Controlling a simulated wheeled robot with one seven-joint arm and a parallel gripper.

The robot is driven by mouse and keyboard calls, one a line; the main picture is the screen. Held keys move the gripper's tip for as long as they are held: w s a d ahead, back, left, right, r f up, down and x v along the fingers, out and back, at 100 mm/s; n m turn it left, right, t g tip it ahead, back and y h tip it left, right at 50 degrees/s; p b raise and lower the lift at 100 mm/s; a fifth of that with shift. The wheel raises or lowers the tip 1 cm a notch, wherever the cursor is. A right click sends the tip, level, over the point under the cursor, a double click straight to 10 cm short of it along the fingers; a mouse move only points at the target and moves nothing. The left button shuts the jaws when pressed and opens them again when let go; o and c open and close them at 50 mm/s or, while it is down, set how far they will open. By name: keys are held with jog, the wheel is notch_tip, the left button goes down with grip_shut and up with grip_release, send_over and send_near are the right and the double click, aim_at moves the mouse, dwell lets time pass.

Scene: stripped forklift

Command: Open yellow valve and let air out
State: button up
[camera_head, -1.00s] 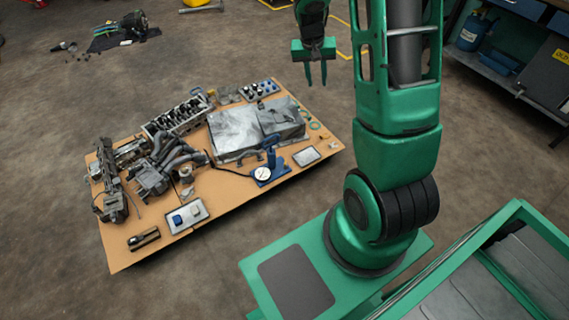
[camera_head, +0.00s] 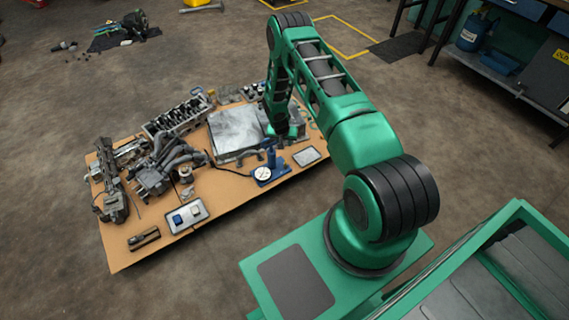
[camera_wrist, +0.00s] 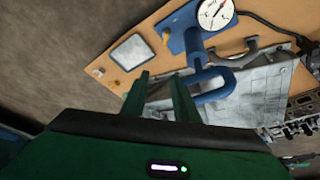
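The blue hand pump (camera_head: 271,160) stands near the board's front edge, with a round white gauge (camera_head: 262,173) on its left. In the wrist view, the blue pump (camera_wrist: 193,42) and gauge (camera_wrist: 215,12) are at the top. A small yellow piece, apparently the valve (camera_wrist: 166,36), shows at the pump's blue base. My gripper (camera_wrist: 160,76) is open, with its two green fingers apart and nothing visible between them. The fingers point toward the pump but appear apart from the valve. In the head view my gripper (camera_head: 284,130) is just behind the pump, its fingertips unclear.
The brown board (camera_head: 222,185) carries engine parts (camera_head: 155,165) on the left and a grey metal cover (camera_head: 232,130) behind the pump. A small pale tray (camera_head: 306,156) lies right of the pump. A black hose (camera_head: 222,170) runs left from the gauge.

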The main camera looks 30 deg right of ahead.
send_near(285, 163)
jog(key=x, duration=0.8)
jog(key=shift+w+d+f, duration=0.1)
jog(key=shift+w+d, duration=0.1)
jog(key=shift+d, duration=0.05)
grip_shut()
